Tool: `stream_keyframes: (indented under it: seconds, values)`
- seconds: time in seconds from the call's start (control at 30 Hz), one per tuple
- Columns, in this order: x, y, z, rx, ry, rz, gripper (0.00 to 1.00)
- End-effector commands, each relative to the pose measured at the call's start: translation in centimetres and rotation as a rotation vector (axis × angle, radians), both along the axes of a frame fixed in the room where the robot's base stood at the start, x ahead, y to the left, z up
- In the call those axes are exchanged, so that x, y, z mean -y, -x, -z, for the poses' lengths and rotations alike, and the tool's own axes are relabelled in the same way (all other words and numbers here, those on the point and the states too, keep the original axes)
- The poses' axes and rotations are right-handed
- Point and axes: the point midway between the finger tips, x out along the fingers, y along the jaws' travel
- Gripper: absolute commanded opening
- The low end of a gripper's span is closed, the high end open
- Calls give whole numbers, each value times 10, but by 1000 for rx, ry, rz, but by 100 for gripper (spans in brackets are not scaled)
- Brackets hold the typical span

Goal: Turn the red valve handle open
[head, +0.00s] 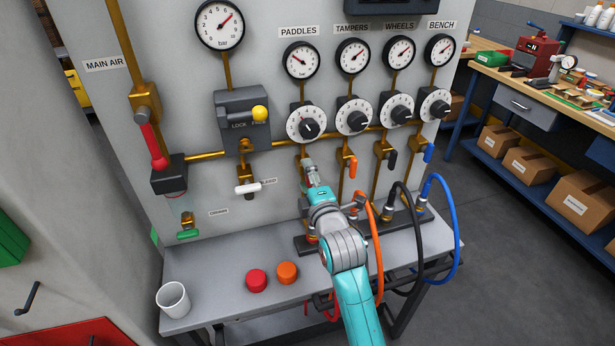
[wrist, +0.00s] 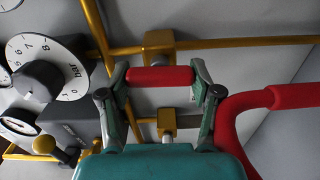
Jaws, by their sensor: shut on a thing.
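A red valve handle (wrist: 158,77) lies between the two fingers of my gripper in the wrist view. A finger touches each end of it, and the gripper is shut on it. The handle sits beside a brass valve body (wrist: 159,45) and looks roughly parallel to the brass pipe there. In the head view my gripper (head: 311,172) is at the panel below the PADDLES dial (head: 306,122), and it hides the held handle. Another red lever (head: 154,148) is on the MAIN AIR pipe at the left, apart from my gripper.
Orange (head: 352,167), black (head: 392,160) and blue (head: 428,152) handles stand close on the right. A white handle (head: 248,188) is on the left. Hoses loop near my arm. The grey shelf (head: 215,290) below holds a white cup (head: 173,299) and two round caps.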

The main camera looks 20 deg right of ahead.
Motion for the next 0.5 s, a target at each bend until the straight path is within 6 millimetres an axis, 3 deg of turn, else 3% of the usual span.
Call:
stream_keyframes:
  seconds: [0.5]
  values:
    - [0,0,2,-2,67,-1,29]
